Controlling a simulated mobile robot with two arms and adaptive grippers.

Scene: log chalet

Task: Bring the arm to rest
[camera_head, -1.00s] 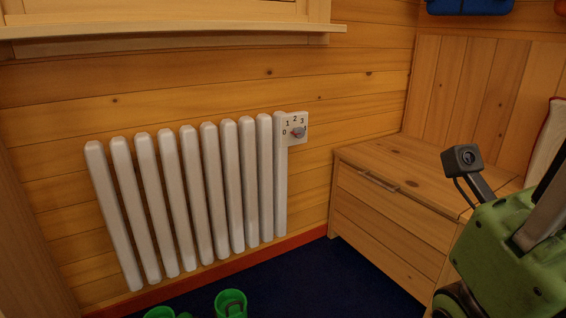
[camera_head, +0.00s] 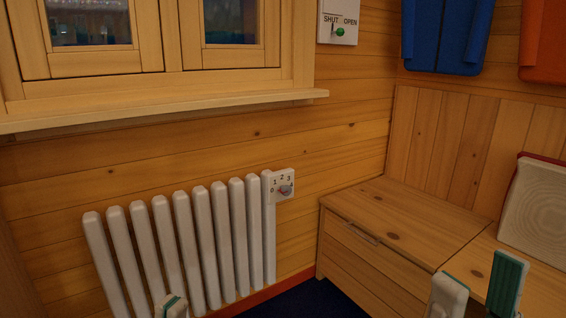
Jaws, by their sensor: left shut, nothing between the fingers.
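My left gripper (camera_head: 173,306) shows only its pale fingertip end with a green pad, at the bottom edge in front of the radiator. It is shut and holds nothing. My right gripper (camera_head: 478,290) is at the bottom right, in front of the wooden chest. Its two white fingers with green pads stand apart with nothing between them. Both wrists and arms are below the picture.
A white radiator (camera_head: 200,245) with a numbered dial (camera_head: 285,188) stands on the log wall under a windowsill (camera_head: 160,112). A wooden bench chest (camera_head: 380,225) fills the right corner, with a pale cushion (camera_head: 540,210). A SHUT/OPEN switch (camera_head: 338,31) is above.

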